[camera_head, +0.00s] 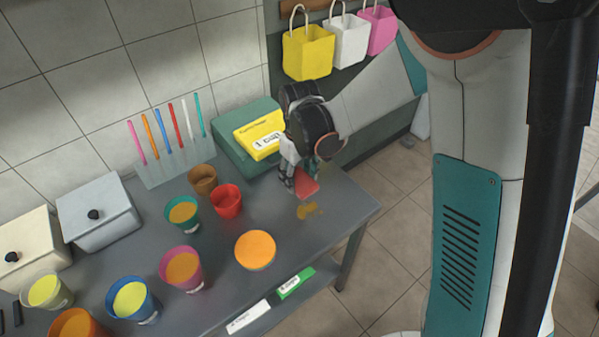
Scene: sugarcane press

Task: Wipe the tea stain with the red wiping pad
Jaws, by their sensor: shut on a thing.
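The tea stain (308,210) is an orange-brown patch on the grey table, near its right end. The red wiping pad (307,188) is just behind the stain, at or close to the table top. My gripper (299,183) points down and is shut on the pad, partly covering it. The pad's near edge is close to the stain; I cannot tell whether they touch.
The table (225,285) has a red cup (227,203), a brown cup (202,180) and an orange-topped container (255,251) left of the stain. A yellow box (260,136) lies behind the gripper. The table's right corner is clear.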

